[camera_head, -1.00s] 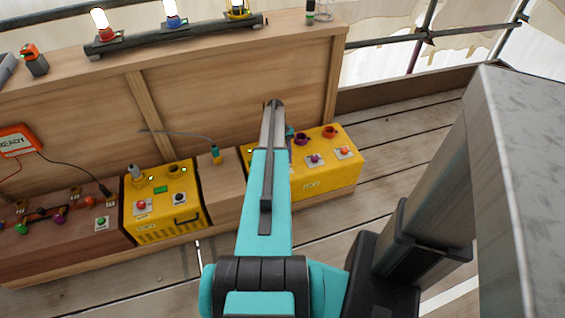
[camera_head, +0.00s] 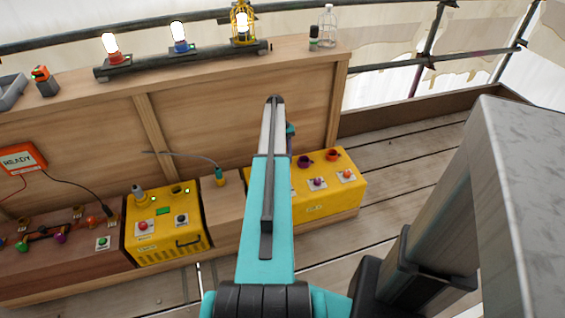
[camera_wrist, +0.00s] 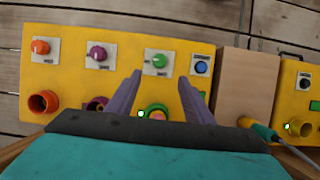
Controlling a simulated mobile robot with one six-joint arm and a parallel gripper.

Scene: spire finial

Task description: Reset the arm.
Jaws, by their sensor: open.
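My gripper (camera_wrist: 161,82) shows in the wrist view with its two purple-grey fingers apart and nothing between them. It hangs over a yellow box (camera_wrist: 70,75) with an orange knob (camera_wrist: 40,47), a purple knob (camera_wrist: 97,54), a green knob (camera_wrist: 159,60) and a blue button (camera_wrist: 201,67). The fingertips are close to the green knob in the picture; I cannot tell their height above it. In the head view my arm reaches forward to the same yellow box (camera_head: 335,195) and hides its left part. The gripper itself is mostly hidden there.
A second yellow box (camera_head: 160,238) stands left of a wooden block (camera_head: 222,205) with a cable plug (camera_head: 219,177). A wooden wall rises behind, with lamps (camera_head: 179,38) and a glass bottle (camera_head: 328,28) on its top ledge. An orange READY display (camera_head: 20,160) hangs left. Planked floor at right is clear.

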